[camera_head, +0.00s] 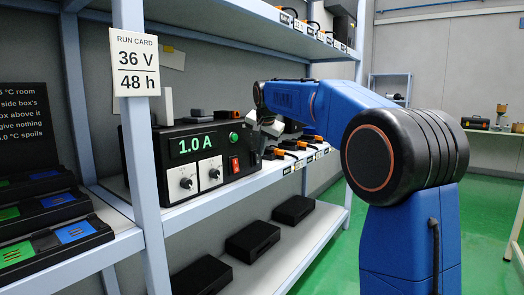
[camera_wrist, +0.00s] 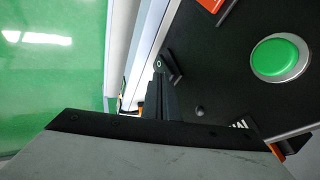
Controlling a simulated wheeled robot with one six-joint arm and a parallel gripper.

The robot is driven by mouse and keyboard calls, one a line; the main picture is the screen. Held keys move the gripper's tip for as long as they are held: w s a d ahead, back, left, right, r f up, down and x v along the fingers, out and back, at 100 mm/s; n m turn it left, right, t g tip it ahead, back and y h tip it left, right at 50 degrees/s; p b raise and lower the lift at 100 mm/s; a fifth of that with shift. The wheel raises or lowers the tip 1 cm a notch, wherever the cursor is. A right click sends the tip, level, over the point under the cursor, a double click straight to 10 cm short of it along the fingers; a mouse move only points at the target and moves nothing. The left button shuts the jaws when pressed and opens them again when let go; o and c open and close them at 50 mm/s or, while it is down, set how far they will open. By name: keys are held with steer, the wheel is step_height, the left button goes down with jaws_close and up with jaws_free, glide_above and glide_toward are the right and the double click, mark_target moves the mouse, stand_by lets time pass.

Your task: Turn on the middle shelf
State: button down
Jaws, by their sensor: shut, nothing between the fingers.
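A black power supply box (camera_head: 170,150) stands on the middle shelf (camera_head: 190,212). Its display (camera_head: 191,146) is lit and reads 1.0 A in green. My gripper (camera_head: 264,150) is shut and empty, just right of the box's front. In the wrist view my fingers (camera_wrist: 160,68) lie near the panel, left of the green button (camera_wrist: 281,57) and apart from it. The red switch (camera_wrist: 211,4) is cut off at the top edge.
A run card (camera_head: 136,64) on the shelf post reads 36 V / 48 h. Plugs with orange ends (camera_head: 290,147) line the shelf to the right. Black boxes (camera_head: 252,240) lie on the lower shelf. Charger-like units (camera_head: 45,235) stand at left. Green floor (camera_head: 325,255) is open.

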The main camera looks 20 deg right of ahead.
steer(key=shift+r, duration=0.1)
steer(key=shift+r, duration=0.7)
steer(key=v, duration=1.2)
steer(key=shift+s+d, duration=0.2)
steer(key=shift+d, duration=0.4)
steer(key=shift+f, duration=0.15)
steer(key=shift+s, duration=0.1)
